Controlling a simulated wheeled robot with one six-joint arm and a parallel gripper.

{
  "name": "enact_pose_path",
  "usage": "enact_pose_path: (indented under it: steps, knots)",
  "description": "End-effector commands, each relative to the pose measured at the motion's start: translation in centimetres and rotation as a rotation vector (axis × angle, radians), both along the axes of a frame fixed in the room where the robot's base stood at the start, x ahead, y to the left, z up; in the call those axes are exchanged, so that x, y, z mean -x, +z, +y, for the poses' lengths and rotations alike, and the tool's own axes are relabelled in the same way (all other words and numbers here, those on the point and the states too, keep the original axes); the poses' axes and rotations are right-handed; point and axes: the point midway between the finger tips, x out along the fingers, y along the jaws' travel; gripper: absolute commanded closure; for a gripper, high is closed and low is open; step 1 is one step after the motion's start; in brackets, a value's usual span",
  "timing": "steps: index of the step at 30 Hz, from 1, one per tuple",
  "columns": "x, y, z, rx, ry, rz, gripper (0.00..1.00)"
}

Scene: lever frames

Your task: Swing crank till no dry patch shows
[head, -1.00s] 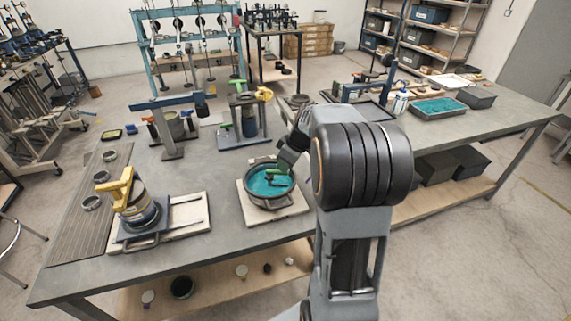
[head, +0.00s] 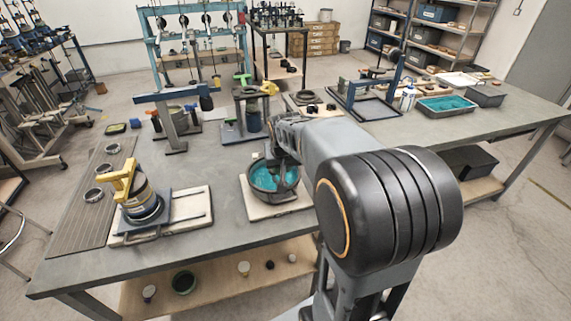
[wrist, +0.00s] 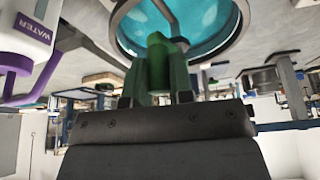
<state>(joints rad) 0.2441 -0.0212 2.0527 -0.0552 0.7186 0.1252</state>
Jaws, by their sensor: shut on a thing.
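A round dark pan (head: 251,190) with a teal inside sits on a pale board (head: 262,211) near the table's front edge. My gripper (head: 279,172) reaches down over the pan and hides much of its right side and the crank. In the wrist view, my gripper (wrist: 158,98) is shut on the green crank handle (wrist: 160,62). A grey crank arm (wrist: 164,14) runs from the handle over the teal surface (wrist: 205,22). Paler spots show on that surface; I cannot tell whether they are dry patches or shine.
A yellow-handled device (head: 122,186) stands left on its own board. Blue metal stands (head: 172,120) and a green-topped press (head: 250,112) stand behind the pan. A white bottle marked WATER (wrist: 28,28) shows at left in the wrist view. Bare table lies left of the pan.

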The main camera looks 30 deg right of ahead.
Motion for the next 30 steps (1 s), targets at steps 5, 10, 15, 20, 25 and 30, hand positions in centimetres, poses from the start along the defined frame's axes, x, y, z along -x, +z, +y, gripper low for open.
enact_pose_path:
  steps: [5,10,15,20,25,30]
  knots:
    - [-0.1,-0.2,1.0,0.002,-0.162,-0.002,1.0]
    - [-0.3,-0.3,1.8,0.002,-0.324,-0.002,1.0]
    - [-0.6,-0.3,2.6,0.0,-0.488,-0.003,1.0]
    - [-1.0,-0.2,3.3,0.0,-0.642,-0.002,1.0]
    - [-1.5,-0.2,3.9,-0.001,-0.804,-0.001,1.0]
    - [-2.2,0.0,4.5,-0.001,-0.966,-0.002,1.0]
